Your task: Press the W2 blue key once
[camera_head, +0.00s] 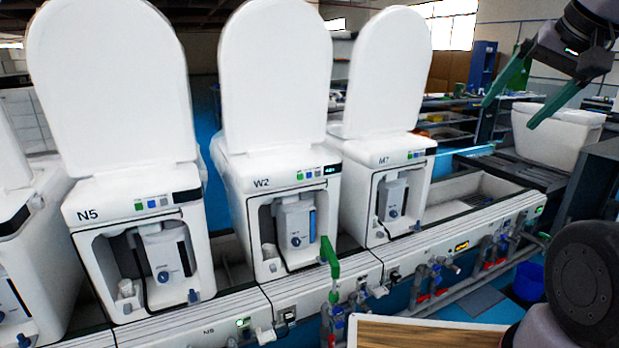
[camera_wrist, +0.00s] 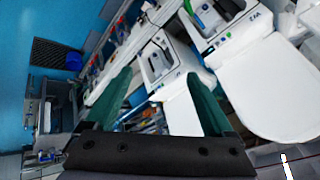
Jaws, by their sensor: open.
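The W2 unit (camera_head: 236,172) is the middle white toilet in the head view, with its lid raised. Its blue key (camera_head: 309,174) sits on the front panel between a green key (camera_head: 300,176) and a pale key, left of a small lit display. My gripper (camera_head: 509,115) is at the upper right of the head view, well apart from W2, its green fingers spread and empty. In the wrist view my gripper (camera_wrist: 157,76) is also open. There an upside-down label that seems to read W2 (camera_wrist: 258,15) is at the upper right; its key colours are too small to tell surely.
Toilet N5 (camera_head: 88,216) stands left and M7 (camera_head: 383,157) right of W2, both with raised lids and similar keys. A green handle (camera_head: 330,256) rises before W2. A white tank (camera_head: 555,135) lies below my gripper. Pipes and valves line the bench front.

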